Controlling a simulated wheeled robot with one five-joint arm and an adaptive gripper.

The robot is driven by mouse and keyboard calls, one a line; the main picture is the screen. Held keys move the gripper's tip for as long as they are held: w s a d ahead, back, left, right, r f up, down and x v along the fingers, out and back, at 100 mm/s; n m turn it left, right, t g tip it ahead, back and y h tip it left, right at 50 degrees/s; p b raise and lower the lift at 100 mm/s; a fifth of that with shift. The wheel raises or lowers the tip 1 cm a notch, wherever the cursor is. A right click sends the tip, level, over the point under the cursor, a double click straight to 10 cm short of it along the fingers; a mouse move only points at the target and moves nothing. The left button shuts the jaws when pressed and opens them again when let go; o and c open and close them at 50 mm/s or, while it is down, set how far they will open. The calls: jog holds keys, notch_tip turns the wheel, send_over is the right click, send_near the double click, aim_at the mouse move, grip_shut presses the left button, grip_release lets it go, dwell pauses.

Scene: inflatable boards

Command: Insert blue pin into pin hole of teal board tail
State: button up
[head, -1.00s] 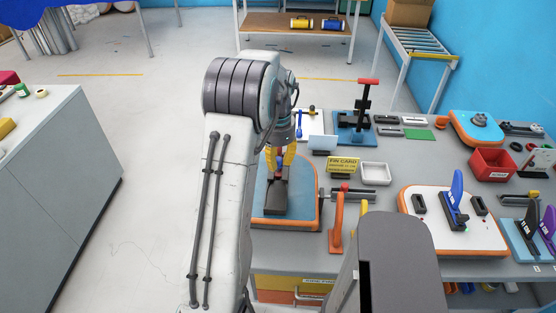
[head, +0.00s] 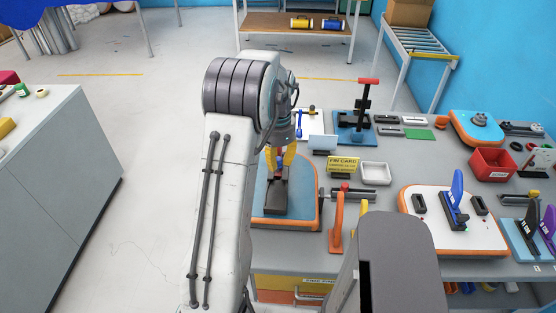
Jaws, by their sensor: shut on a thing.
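The teal board tail (head: 302,190), blue-teal with an orange rim, lies flat on the grey bench just right of my arm. A dark block (head: 278,205) stands on it, with a small reddish part on its top. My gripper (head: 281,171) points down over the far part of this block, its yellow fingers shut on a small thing. That thing, taken as the blue pin, is mostly hidden between the fingertips and its colour is hard to tell. The pin hole is not visible, and I cannot tell whether the pin touches it. My arm hides the board's left side.
An orange clamp handle (head: 336,222) stands right of the board. A yellow fin card (head: 342,165) and a white tray (head: 375,173) lie behind it. A white board (head: 435,228) with a blue fin and a red bin (head: 491,165) are farther right.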

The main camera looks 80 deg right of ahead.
aim_at(278, 169)
jog(key=shift+f+b, duration=1.35)
jog(key=shift+f, duration=0.5)
jog(key=o, duration=0.9)
jog(key=shift+r, duration=0.1)
notch_tip(278, 169, up, 12)
jog(key=shift+f, duration=0.1)
dwell(0.7)
